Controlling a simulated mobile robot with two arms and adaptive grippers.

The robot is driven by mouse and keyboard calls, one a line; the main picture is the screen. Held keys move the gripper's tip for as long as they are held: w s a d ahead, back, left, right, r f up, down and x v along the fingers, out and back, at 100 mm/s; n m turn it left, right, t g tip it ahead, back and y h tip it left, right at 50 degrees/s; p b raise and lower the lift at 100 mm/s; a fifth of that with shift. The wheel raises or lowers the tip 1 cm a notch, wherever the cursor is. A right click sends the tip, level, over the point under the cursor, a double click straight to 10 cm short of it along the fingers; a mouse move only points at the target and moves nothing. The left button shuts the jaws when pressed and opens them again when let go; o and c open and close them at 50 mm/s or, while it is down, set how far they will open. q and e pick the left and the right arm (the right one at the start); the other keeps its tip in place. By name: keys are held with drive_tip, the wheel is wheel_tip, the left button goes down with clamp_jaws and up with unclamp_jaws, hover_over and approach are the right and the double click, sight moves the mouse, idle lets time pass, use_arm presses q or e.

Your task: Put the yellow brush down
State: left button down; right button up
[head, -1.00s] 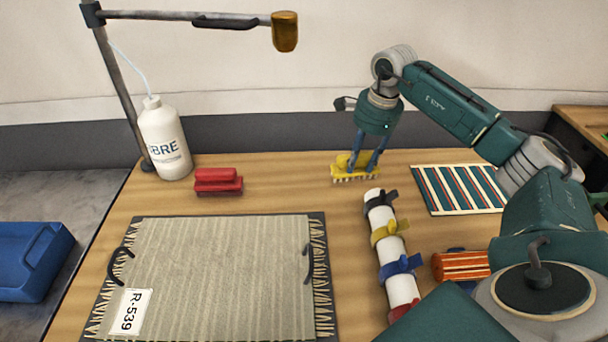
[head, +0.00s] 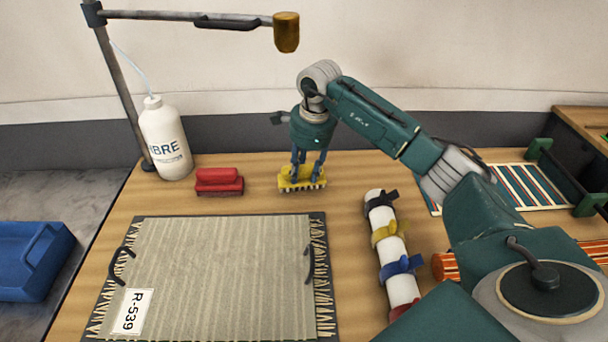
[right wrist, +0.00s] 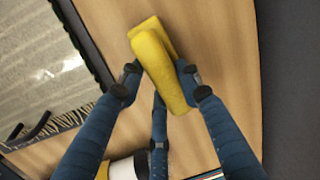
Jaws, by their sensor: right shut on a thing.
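The yellow brush (head: 302,179) is held bristles down by my right gripper (head: 309,164), just right of the red brush on the wooden table. Whether its bristles touch the table I cannot tell. In the right wrist view the fingers of my right gripper (right wrist: 159,84) close on the sides of the yellow brush handle (right wrist: 160,68), with bare wood behind it. My left gripper is not in these views.
A red brush (head: 219,181) and a white bottle (head: 166,140) stand to the left. A grey rug (head: 220,275) on a dark board lies in front. A white roll with coloured straps (head: 391,243) lies to the right. The wooden table (head: 345,172) is bare right of the yellow brush.

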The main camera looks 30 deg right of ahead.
drive_tip(key=shift+w+d, duration=0.1)
drive_tip(key=shift+f, duration=0.25)
drive_tip(key=o, duration=1.1)
wheel_tip(320, 180, up, 11)
drive_tip(key=s+b, duration=0.2)
drive_tip(key=shift+s+d+f, duration=0.15)
drive_tip(key=shift+s+d, duration=0.15)
drive_tip(key=shift+s, duration=0.05)
drive_tip(key=shift+f, duration=0.1)
